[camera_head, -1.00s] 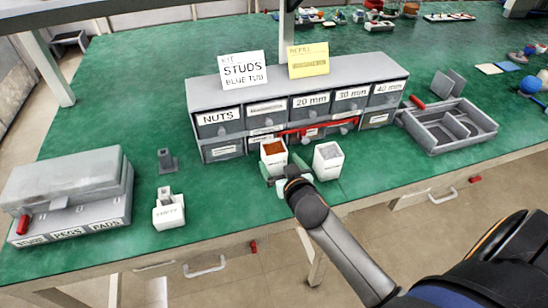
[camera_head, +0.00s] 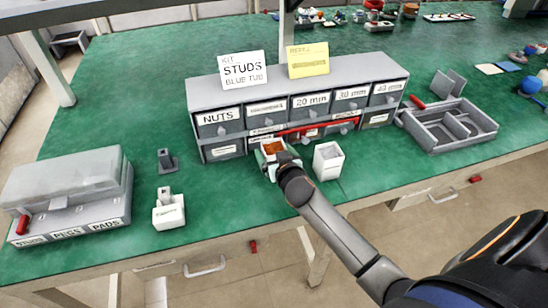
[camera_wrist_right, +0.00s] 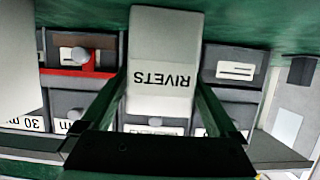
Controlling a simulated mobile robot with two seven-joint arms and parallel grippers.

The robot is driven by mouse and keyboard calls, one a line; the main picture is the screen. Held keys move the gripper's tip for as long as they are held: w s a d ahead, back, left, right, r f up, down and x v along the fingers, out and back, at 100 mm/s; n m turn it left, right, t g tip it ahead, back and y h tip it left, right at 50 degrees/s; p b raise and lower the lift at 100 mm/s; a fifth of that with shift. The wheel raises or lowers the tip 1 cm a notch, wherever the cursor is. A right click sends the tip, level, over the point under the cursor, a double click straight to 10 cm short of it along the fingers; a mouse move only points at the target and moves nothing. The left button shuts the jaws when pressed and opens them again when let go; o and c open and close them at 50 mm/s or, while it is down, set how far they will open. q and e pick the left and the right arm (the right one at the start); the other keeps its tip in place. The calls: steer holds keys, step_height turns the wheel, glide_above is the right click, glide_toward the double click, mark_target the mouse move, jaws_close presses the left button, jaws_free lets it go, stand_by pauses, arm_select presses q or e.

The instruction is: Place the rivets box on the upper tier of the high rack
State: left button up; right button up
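The rivets box (camera_head: 272,148) is a small white open bin with orange-brown contents, in front of the drawer cabinet. My right gripper (camera_head: 272,165) is at its near side and hides much of it. In the right wrist view, the box (camera_wrist_right: 163,60) shows its RIVETS label upside down, between the two green fingers (camera_wrist_right: 163,95), which lie against its sides. I cannot tell whether the box still touches the table. I cannot make out the high rack in these views. My left gripper is not in view.
A second white bin (camera_head: 328,161) stands close right of the gripper. The grey drawer cabinet (camera_head: 300,80) is right behind it. A divided grey tray (camera_head: 450,125) is at the right. A white labelled holder (camera_head: 169,211) stands left. Green table (camera_head: 225,195) is clear between them.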

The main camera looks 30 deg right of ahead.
steer(key=c, duration=1.3)
jaws_close()
steer(key=shift+r, duration=0.15)
